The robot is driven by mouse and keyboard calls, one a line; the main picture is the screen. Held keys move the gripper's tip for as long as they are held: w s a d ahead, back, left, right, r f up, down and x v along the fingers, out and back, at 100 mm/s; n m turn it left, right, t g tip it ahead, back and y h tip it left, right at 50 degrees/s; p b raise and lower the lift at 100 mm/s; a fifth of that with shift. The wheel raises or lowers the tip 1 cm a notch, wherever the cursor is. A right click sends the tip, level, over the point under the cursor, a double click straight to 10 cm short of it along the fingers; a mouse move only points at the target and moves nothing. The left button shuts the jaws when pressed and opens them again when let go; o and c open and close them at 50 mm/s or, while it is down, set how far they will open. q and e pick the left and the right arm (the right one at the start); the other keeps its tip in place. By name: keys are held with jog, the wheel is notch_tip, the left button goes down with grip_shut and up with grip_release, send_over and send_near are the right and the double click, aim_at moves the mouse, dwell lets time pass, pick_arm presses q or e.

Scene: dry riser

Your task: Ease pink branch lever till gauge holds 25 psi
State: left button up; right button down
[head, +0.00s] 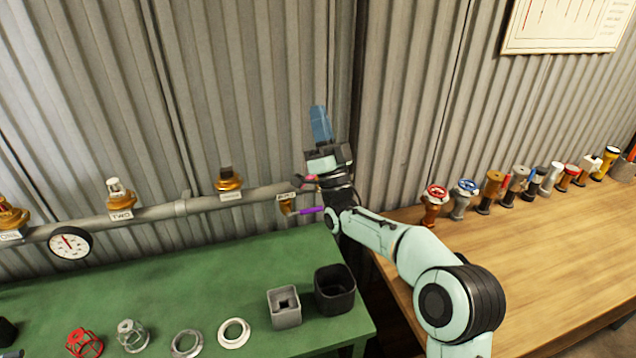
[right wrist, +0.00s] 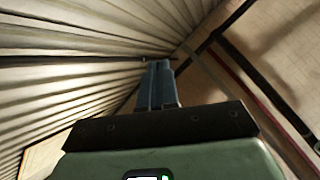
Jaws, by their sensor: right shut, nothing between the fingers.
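The pipe (head: 155,212) runs along the corrugated wall, with a round white gauge (head: 71,244) at its left. The gauge's numbers are too small to read. A small pink part (head: 310,180) shows beside my right wrist; I cannot tell how much of it is hidden. Below it, a purple lever (head: 311,211) sticks out to the right from a brass valve (head: 286,204) at the pipe's right end. My right gripper (head: 320,122) is shut and empty, pointing up above the pipe end. Its blue fingers (right wrist: 157,85) are together in the right wrist view. My left gripper is not in view.
A green bench (head: 215,275) below the pipe holds a grey square cup (head: 284,307), a black cup (head: 335,290), rings and small cages. A wooden bench (head: 560,235) at right holds a row of valves and fittings. Brass outlets stand on the pipe.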

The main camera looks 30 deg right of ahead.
jog(key=s+d+f+n+g+y, duration=0.25)
jog(key=f+n+g+y, duration=0.25)
jog(key=n+g+y, duration=0.55)
jog(key=n+g+h, duration=0.1)
jog(key=n+g, duration=0.1)
jog(key=g, duration=0.2)
send_near(311, 177)
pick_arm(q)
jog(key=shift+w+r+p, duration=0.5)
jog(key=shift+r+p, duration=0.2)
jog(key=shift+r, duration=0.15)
pick_arm(e)
jog(key=a+x, duration=0.1)
jog(key=x, duration=0.5)
jog(key=shift+a+f, duration=0.2)
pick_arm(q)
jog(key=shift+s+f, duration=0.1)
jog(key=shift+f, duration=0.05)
pick_arm(e)
jog(key=shift+w+a+f+m+t+h, duration=0.15)
jog(key=shift+w+a+m+h, duration=0.1)
jog(key=shift+w+m+h, duration=0.25)
jog(key=shift+w+a+r+m+t+h, duration=0.1)
jog(key=shift+w+a+m+h, duration=0.15)
jog(key=shift+h, duration=0.3)
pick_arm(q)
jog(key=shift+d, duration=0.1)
pick_arm(e)
jog(key=shift+s, duration=0.1)
